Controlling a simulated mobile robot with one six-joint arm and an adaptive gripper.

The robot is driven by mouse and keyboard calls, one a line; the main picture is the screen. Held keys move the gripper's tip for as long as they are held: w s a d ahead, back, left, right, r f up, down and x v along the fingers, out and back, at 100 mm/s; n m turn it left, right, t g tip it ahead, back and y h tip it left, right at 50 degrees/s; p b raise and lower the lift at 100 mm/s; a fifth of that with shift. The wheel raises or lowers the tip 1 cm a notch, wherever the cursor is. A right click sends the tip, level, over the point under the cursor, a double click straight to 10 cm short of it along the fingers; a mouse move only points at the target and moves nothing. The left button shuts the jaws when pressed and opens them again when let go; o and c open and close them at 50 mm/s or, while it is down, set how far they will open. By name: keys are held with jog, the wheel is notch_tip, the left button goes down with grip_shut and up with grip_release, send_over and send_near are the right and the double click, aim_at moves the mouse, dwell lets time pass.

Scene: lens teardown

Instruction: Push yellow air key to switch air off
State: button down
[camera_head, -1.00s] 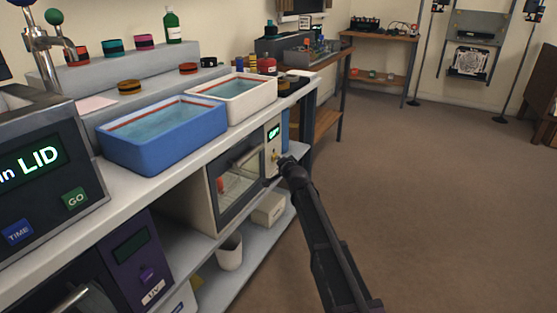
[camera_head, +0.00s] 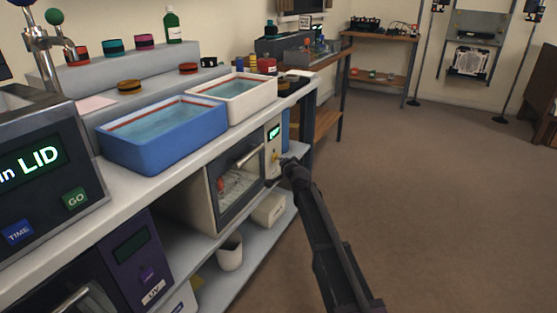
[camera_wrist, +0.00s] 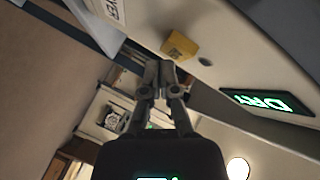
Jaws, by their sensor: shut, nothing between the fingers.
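The yellow air key (camera_wrist: 180,46) is a small block on the pale front panel of a cabinet in the wrist view. In the head view the key (camera_head: 276,156) is a tiny yellow spot below a green display (camera_head: 274,132). My gripper (camera_wrist: 161,68) is shut and empty, its fingertips close beside the key. Whether they touch it, I cannot tell. In the head view my gripper (camera_head: 284,164) reaches the same panel from the right. The display (camera_wrist: 265,102) glows green and appears to read DRY.
The cabinet's glass door (camera_head: 238,183) is left of the panel. A blue basin (camera_head: 165,150) and a white basin (camera_head: 250,106) stand on the counter above. A white bin (camera_head: 229,256) is on the lower shelf. The floor at right is clear.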

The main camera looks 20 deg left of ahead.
jog(key=shift+s+d, duration=0.15)
jog(key=shift+d, duration=1.35)
jog(key=shift+s+d, duration=0.1)
jog(key=shift+d, duration=1.35)
jog(key=shift+d, duration=0.1)
jog(key=s+d+f+n+g+h+p, duration=0.15)
jog(key=s+d, duration=0.25)
jog(key=d, duration=0.6)
jog(key=s+d+f+n+g+h+p, duration=0.1)
jog(key=s+d+f+g+h+p, duration=0.2)
jog(key=d, duration=0.7)
jog(key=s+d+n+g+h+p, duration=0.1)
jog(key=s+d+g+p, duration=0.1)
jog(key=s+d, duration=0.6)
jog(key=s+d+g+h+p, duration=0.2)
jog(key=s+d+g, duration=0.1)
jog(key=s+d, duration=0.65)
jog(key=s+d+g+h+p, duration=0.25)
jog(key=s+d, duration=0.35)
jog(key=d, duration=0.6)
notch_tip(320, 180, up, 38)
jog(key=p, duration=3.7)
jog(key=shift+w, duration=0.2)
